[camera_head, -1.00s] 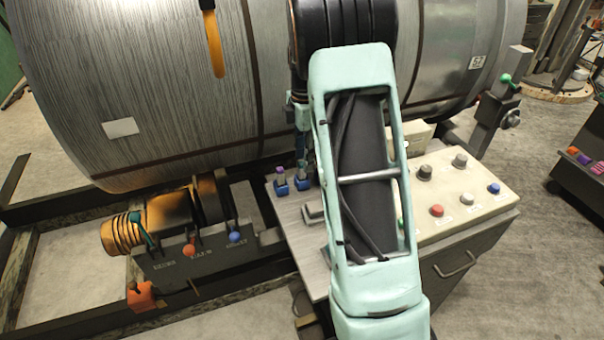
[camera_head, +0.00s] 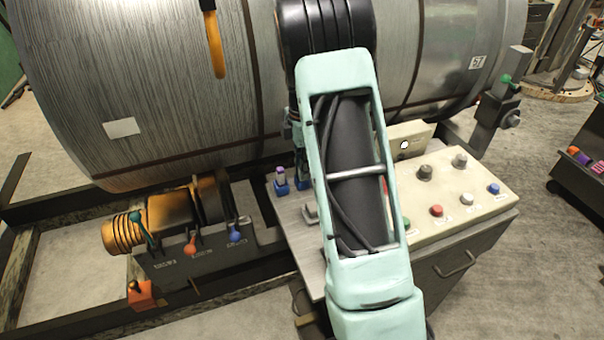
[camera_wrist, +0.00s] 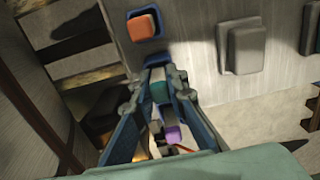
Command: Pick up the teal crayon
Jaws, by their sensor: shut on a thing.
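In the wrist view, my gripper (camera_wrist: 157,74) points away from the camera, its blue-grey fingers closed around a short teal piece, the teal crayon (camera_wrist: 160,91). Its ends are partly hidden by the fingers. A purple piece with a pale end (camera_wrist: 172,131) shows nearer the camera, between the finger bases; I cannot tell how it relates to the crayon. In the head view, the gripper (camera_head: 299,168) is mostly hidden by my arm above the panel's left side, and the crayon cannot be made out.
An orange block in a blue base (camera_wrist: 144,27) lies beyond the fingertips, with a grey block (camera_wrist: 245,48) to the right. A purple-topped blue holder (camera_head: 281,182) stands on the panel's left edge. A control panel with buttons (camera_head: 450,215) is at right; a large metal drum (camera_head: 150,80) rises behind.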

